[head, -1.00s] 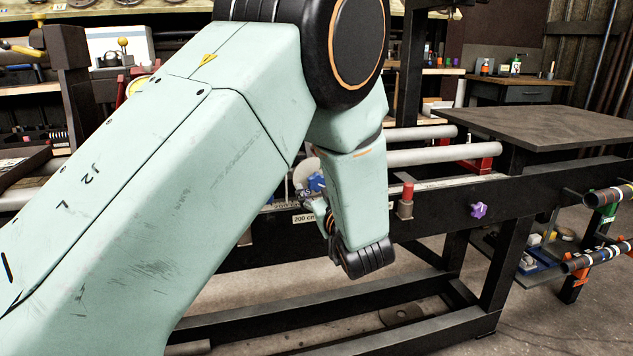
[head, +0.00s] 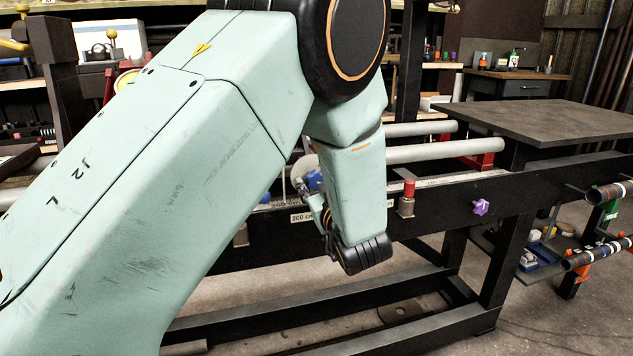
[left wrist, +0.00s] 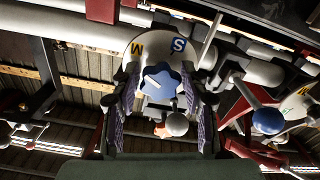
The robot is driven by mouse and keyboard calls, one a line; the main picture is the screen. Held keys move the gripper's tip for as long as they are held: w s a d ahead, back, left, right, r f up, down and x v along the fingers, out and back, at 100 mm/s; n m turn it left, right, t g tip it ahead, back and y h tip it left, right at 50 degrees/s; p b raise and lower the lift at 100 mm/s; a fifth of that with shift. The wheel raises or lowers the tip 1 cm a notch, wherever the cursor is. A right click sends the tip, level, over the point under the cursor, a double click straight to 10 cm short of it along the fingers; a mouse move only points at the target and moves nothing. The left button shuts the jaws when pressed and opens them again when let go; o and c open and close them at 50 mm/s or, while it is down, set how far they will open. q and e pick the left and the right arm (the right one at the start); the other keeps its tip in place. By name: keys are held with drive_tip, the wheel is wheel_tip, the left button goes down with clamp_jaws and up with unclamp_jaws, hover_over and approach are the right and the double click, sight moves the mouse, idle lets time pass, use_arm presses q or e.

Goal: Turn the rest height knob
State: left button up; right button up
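A blue star-shaped knob (left wrist: 163,80) sits on a pale disc with letters in the left wrist view. The knob appears between the two finger tips, with a gap on each side; I cannot tell whether it lies between them in depth or just beyond. My left gripper (left wrist: 164,92) is open, its purple-lined fingers spread. In the head view, blue (head: 314,180) shows beside my left wrist, and my forearm hides most of the gripper there. A purple star knob (head: 481,207) is on the front of the black rail, right of my arm. My right gripper is not in view.
A grey ball-ended lever (left wrist: 177,124) stands close below the blue knob, between the fingers. A blue ball lever (left wrist: 267,121) is to the right. A dark tabletop (head: 560,122) is farther right.

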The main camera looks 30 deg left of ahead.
use_arm(q)
drive_tip(key=shift+r, duration=0.15)
drive_tip(key=c, duration=0.7)
drive_tip(key=shift+r+m+p, duration=0.1)
drive_tip(key=shift+m+p, duration=0.2)
drive_tip(key=shift+p, duration=0.4)
drive_tip(key=m+p, duration=0.8)
drive_tip(key=p, duration=0.2)
drive_tip(key=shift+r, duration=0.15)
drive_tip(key=m+p, duration=0.3)
drive_tip(key=shift+m, duration=0.3)
drive_tip(key=shift+m+p, duration=0.95)
drive_tip(key=shift+m, duration=0.65)
drive_tip(key=o, duration=1.2)
drive_tip(key=shift+f, duration=0.2)
